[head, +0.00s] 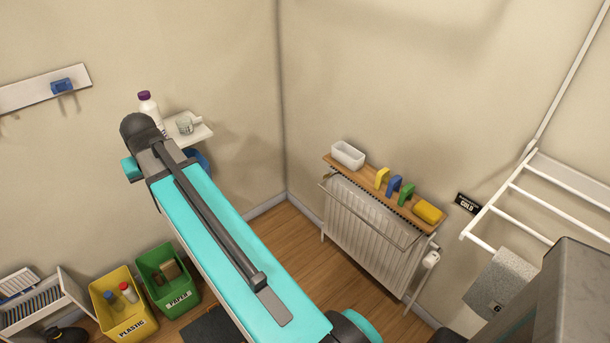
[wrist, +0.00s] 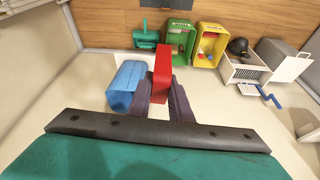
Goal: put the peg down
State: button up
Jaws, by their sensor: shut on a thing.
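In the wrist view my gripper (wrist: 161,92) has its two dark fingers shut on a red peg (wrist: 163,66), a flat upright block that sticks out beyond the fingertips. I take this red piece to be the peg. It is held in the air, and I see nothing under it that it touches. In the head view my arm's end hides the gripper and the peg.
A blue container (wrist: 125,86) is close left of the peg. A wall rail (head: 30,94) holds a blue clip (head: 62,86). Green (head: 167,275) and yellow (head: 122,304) bins stand on the floor.

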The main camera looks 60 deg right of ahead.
jog(key=s+d+f+m+g+h, duration=0.1)
jog(key=s+d+m, duration=0.2)
jog(key=d, duration=0.9)
jog(key=s+d+f+m, duration=0.2)
jog(key=s+d+m, duration=0.1)
jog(key=d, duration=0.9)
jog(key=s+d+f+m+g+h, duration=0.1)
jog(key=s+d+m, duration=0.15)
jog(key=d, duration=0.95)
jog(key=s+d+f+m+g+b, duration=0.1)
jog(key=s+d+m, duration=0.3)
jog(key=s+d, duration=1)
jog(key=s+d+f+m+g, duration=0.1)
jog(key=s+d+f+m, duration=0.3)
jog(key=s+d, duration=1)
jog(key=shift+d+m+g+h+b, duration=0.3)
jog(key=shift+d+m+b, duration=0.05)
jog(key=shift+d, duration=0.05)
jog(key=shift+f, duration=0.2)
notch_tip(320, 180, down, 6)
jog(key=p, duration=0.1)
jog(key=shift+f, duration=0.1)
jog(key=shift+f+p, duration=0.75)
jog(key=shift+f, duration=1.1)
